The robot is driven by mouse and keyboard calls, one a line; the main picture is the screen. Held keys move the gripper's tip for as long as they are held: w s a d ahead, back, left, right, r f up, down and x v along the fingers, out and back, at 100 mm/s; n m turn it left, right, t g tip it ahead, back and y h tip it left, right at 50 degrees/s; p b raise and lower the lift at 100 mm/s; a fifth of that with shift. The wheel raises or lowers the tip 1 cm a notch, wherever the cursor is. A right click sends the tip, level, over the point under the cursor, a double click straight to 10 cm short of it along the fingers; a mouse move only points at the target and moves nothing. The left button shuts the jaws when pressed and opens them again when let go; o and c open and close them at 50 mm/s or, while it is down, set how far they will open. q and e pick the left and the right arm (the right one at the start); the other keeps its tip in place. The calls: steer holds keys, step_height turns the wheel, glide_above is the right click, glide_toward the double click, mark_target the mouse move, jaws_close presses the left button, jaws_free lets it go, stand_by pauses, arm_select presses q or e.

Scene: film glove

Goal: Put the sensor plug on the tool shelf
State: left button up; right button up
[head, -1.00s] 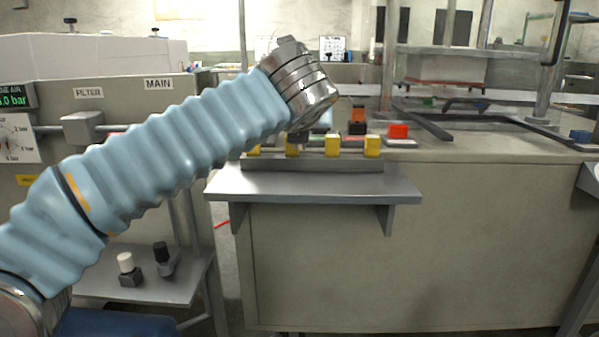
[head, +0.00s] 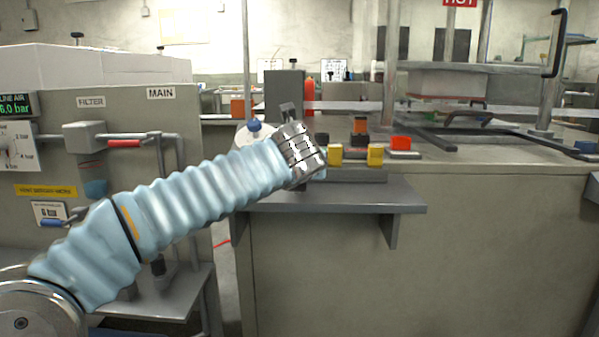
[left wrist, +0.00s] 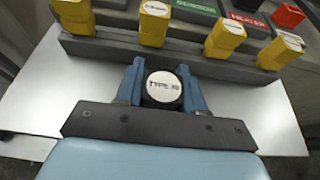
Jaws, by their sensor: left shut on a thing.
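My left gripper (left wrist: 161,86) shows in the left wrist view with its two blue fingers closed on a dark round plug (left wrist: 163,88). The plug has a white round top with printing that seems to start with "TYPE". It is over the grey metal shelf (left wrist: 235,100); I cannot tell if it touches it. In the head view this shelf (head: 370,198) juts from the front of the bench, and my wrist hides the fingers and plug. My right gripper is in neither view.
Several yellow blocks (head: 375,155) stand in a row on a dark rail (head: 355,175) along the shelf's back. Behind them are a red block (head: 401,143) and an orange one (head: 360,125). A panel with pipes and a gauge stands left. The shelf's right part is clear.

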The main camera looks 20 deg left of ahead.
arm_select(q)
steer(key=shift+f, duration=0.15)
steer(key=o, duration=1.1)
steer(key=shift+c, duration=0.2)
steer(key=shift+s+r, duration=0.25)
steer(key=shift+r, duration=0.05)
steer(key=p+v, duration=0.1)
steer(key=v, duration=1)
steer(key=shift+s, duration=0.2)
steer(key=shift+d, duration=0.1)
